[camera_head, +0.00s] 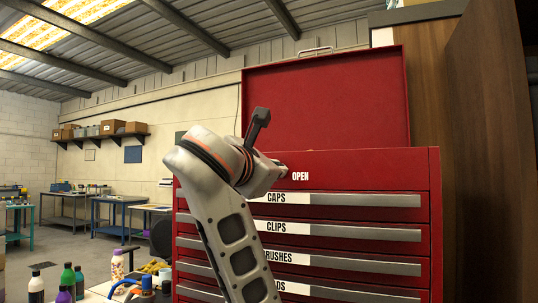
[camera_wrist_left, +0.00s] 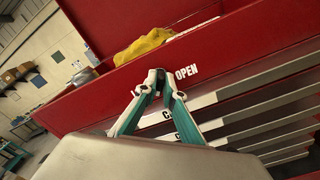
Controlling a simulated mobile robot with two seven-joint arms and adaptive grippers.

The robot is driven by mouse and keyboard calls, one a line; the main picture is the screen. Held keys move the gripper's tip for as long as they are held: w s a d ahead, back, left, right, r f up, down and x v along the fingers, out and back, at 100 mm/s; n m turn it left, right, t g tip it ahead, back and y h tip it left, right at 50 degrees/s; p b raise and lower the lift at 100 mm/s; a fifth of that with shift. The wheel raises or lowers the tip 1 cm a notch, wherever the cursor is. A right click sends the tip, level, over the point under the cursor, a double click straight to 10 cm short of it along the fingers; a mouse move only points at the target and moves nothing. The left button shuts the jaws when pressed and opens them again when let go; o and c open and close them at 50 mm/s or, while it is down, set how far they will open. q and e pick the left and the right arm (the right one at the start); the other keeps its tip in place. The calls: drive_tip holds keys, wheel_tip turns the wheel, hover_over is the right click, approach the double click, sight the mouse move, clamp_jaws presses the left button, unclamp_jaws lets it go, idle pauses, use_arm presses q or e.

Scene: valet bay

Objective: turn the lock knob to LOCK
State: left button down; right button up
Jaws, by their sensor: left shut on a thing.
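The red tool chest (camera_head: 350,170) stands in front of me with its lid raised. The word OPEN shows in white on its upper front panel, and it also shows in the wrist view. My left gripper (camera_head: 283,168) reaches the panel just left of OPEN. In the left wrist view its teal fingers (camera_wrist_left: 158,80) come together on the small dark lock knob (camera_wrist_left: 160,77), shut on it. The fingertips cover most of the knob, so I cannot tell which way it points. My right gripper is in neither view.
Labelled drawers with grey handles (camera_head: 345,200) sit shut below the panel. A yellow cloth-like thing (camera_wrist_left: 143,46) lies in the open top. Bottles (camera_head: 68,277) stand at the lower left. A brown wooden panel (camera_head: 490,150) rises close on the right.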

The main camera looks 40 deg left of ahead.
use_arm(q)
drive_tip(key=shift+m+p, duration=0.55)
drive_tip(key=shift+m, duration=0.15)
drive_tip(key=shift+f, duration=0.1)
drive_tip(key=c, duration=2.2)
unclamp_jaws()
drive_tip(key=shift+w, duration=0.15)
drive_tip(key=shift+o, duration=0.2)
drive_tip(key=v, duration=0.7)
drive_tip(key=shift+s, duration=0.3)
